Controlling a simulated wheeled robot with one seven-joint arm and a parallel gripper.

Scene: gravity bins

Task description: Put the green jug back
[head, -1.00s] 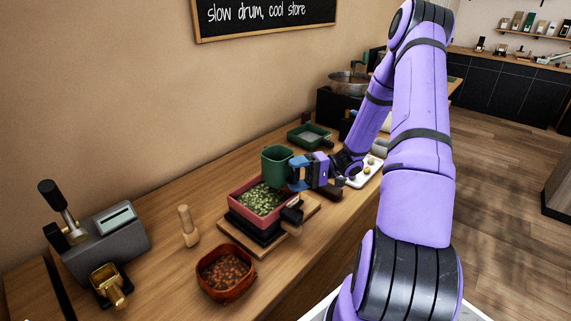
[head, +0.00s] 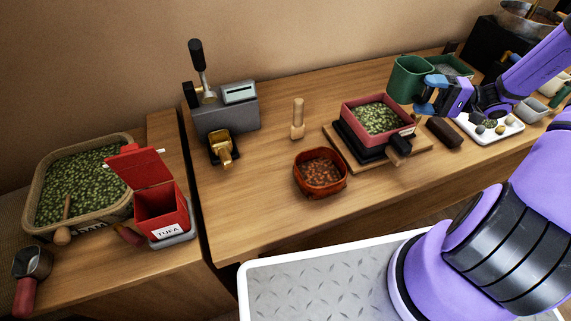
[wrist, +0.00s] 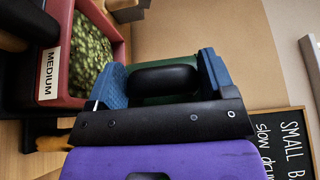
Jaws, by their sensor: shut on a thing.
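The green jug (head: 409,80) is at the upper right of the head view, upright and just right of the red-pink bin of green beans. My gripper (head: 432,98) is shut on the jug from its right side. In the wrist view my gripper's blue fingers (wrist: 165,82) close around the jug's dark handle, and the jug's green body (wrist: 180,61) shows behind it. The bin (head: 408,131) carries a "MEDIUM" label in the wrist view (wrist: 47,75). The jug's base is partly hidden, so I cannot tell whether it touches anything.
A green tray (head: 452,65) lies behind the jug. A white tray (head: 514,128) with small items is at right. A brown-red bowl (head: 321,190), a wooden tamper (head: 297,120) and a grey machine (head: 228,115) stand left. A red TUFA box (head: 160,212) stands on the left table.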

